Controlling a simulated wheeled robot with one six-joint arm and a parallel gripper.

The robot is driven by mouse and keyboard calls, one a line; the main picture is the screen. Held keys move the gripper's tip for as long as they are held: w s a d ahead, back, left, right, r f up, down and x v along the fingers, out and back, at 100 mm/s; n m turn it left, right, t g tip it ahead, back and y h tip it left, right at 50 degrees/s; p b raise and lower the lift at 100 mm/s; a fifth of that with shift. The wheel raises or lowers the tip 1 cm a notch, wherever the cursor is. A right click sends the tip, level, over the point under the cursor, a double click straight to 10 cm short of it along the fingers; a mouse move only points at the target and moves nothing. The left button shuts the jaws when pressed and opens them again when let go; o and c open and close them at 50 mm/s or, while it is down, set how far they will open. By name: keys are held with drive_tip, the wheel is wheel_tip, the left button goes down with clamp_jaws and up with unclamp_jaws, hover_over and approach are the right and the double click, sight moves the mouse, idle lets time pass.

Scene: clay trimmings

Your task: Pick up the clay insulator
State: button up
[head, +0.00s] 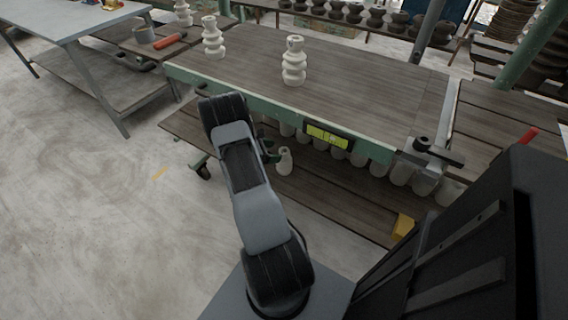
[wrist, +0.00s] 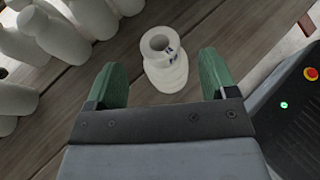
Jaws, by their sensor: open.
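A white clay insulator (head: 285,162) stands on the lower wooden shelf of the workbench, just right of my arm's end. In the wrist view the insulator (wrist: 164,62) shows its round open top and a small dark blue mark, and stands upright between and slightly beyond my fingertips. My gripper (wrist: 164,66) is open, with one green finger on each side and nothing held. A gap shows on both sides of the insulator. In the head view my gripper (head: 268,152) is mostly hidden behind my arm.
Several white bottle-like pieces (wrist: 58,38) stand left of the insulator on the shelf (head: 330,195). The tabletop (head: 370,85) above carries ribbed insulators (head: 294,62). A green rail with a yellow-green display (head: 327,137) runs along its front edge. Open floor lies at left.

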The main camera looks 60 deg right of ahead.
sight(282, 151)
drive_tip(key=shift+b+x, duration=0.5)
drive_tip(key=shift+x, duration=2.3)
clamp_jaws()
